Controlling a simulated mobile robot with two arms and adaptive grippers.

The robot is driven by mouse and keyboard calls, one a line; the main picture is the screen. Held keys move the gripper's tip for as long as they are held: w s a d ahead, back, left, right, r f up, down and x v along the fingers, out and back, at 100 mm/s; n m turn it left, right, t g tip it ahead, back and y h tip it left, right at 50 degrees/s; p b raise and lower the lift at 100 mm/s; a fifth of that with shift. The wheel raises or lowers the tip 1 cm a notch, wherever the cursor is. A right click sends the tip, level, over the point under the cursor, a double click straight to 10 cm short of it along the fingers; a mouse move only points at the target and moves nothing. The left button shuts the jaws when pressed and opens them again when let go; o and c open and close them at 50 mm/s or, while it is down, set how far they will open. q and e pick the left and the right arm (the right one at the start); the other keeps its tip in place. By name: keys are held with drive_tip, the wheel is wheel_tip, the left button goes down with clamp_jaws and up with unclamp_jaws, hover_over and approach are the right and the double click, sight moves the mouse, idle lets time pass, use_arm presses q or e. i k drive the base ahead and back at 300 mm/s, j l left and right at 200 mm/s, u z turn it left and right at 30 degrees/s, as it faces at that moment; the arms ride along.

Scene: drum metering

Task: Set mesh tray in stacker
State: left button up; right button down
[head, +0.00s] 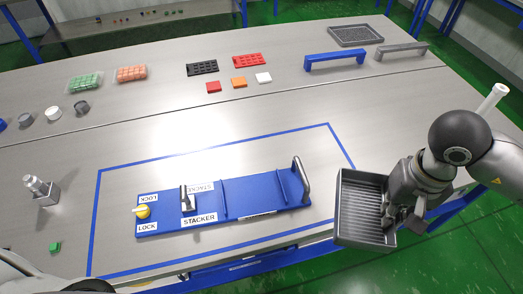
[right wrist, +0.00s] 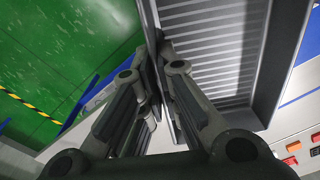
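A grey tray with a ribbed floor (head: 358,205) is held over the table's right front edge, tilted. My right gripper (head: 390,212) is shut on its right wall. In the right wrist view the tray (right wrist: 222,50) shows with its wall pinched between the fingertips (right wrist: 160,45). The blue stacker (head: 235,197) lies flat inside a blue outline on the table, left of the tray and apart from it. It has a yellow knob by LOCK labels, a dark upright lever and a grey handle at its right end. My left gripper is not visible; only part of that arm shows bottom left.
A dark, speckled tray (head: 355,35) lies at the back right beside blue (head: 335,60) and grey (head: 402,49) bar handles. Racks, colored tiles and caps line the back. A metal fitting (head: 41,190) and green block (head: 55,247) stand left. The table around the stacker is clear.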

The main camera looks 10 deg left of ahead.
sight(253, 194)
drive_tip(key=k+j+u, duration=0.1)
drive_tip(key=k+u, duration=0.15)
drive_tip(key=k, duration=0.35)
drive_tip(key=u, duration=1.1)
